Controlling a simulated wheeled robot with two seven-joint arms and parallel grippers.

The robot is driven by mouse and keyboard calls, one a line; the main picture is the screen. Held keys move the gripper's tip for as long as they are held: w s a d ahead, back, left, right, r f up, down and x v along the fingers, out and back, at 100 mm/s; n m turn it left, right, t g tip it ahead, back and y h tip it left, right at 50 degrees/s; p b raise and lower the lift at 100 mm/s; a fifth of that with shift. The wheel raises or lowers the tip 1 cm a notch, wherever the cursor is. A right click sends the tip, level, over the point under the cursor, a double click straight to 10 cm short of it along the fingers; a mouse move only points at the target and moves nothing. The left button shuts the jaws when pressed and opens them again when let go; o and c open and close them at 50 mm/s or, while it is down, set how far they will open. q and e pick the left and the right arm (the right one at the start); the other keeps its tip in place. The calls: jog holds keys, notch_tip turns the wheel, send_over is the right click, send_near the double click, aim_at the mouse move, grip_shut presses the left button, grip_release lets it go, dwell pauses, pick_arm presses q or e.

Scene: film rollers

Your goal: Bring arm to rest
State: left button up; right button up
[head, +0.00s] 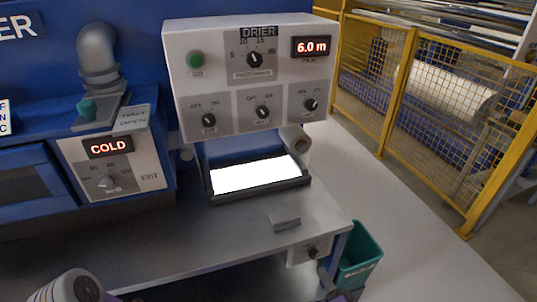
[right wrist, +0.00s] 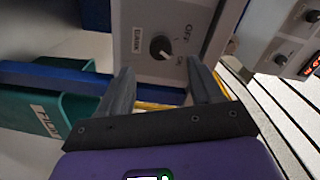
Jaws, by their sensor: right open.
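My right gripper (head: 323,272) is at the bottom right of the head view, just below a small dark knob (head: 313,252) on the bench's front panel. In the right wrist view, my right gripper (right wrist: 160,66) has its two dark fingers apart with nothing between them. The knob (right wrist: 162,47) lies beyond the fingertips, on a light panel (right wrist: 190,22) marked OFF. I cannot tell whether a finger touches the panel. A grey rounded arm part of mine (head: 72,288) shows at the bottom left; my left gripper is not seen.
The drier panel (head: 235,75) reads 6.0 m above the grey bench (head: 190,240), where a small grey block (head: 284,219) lies. A teal bin (head: 360,250) stands close beside my right gripper. Yellow mesh fencing (head: 400,85) stands at the right, with open floor before it.

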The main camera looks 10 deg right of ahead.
jog(key=a+f+n+g+y+p, duration=0.1)
jog(key=a+f+n+g+y, duration=0.3)
jog(key=a, duration=0.5)
jog(key=s+a+f+n+g+p, duration=0.1)
jog(key=s+a+n+g, duration=0.2)
jog(key=s+a+g, duration=0.2)
jog(key=s+a+f+n+g+h+p, duration=0.1)
jog(key=s+a+f+n+g+p, duration=0.1)
jog(key=s+a+g, duration=0.4)
jog(key=s+n+g, duration=0.1)
jog(key=s+g, duration=0.1)
jog(key=s, duration=0.1)
jog(key=shift+s+f+g, duration=0.2)
jog(key=shift+s+g, duration=0.05)
jog(key=shift+g, duration=0.05)
jog(key=shift+c, duration=0.5)
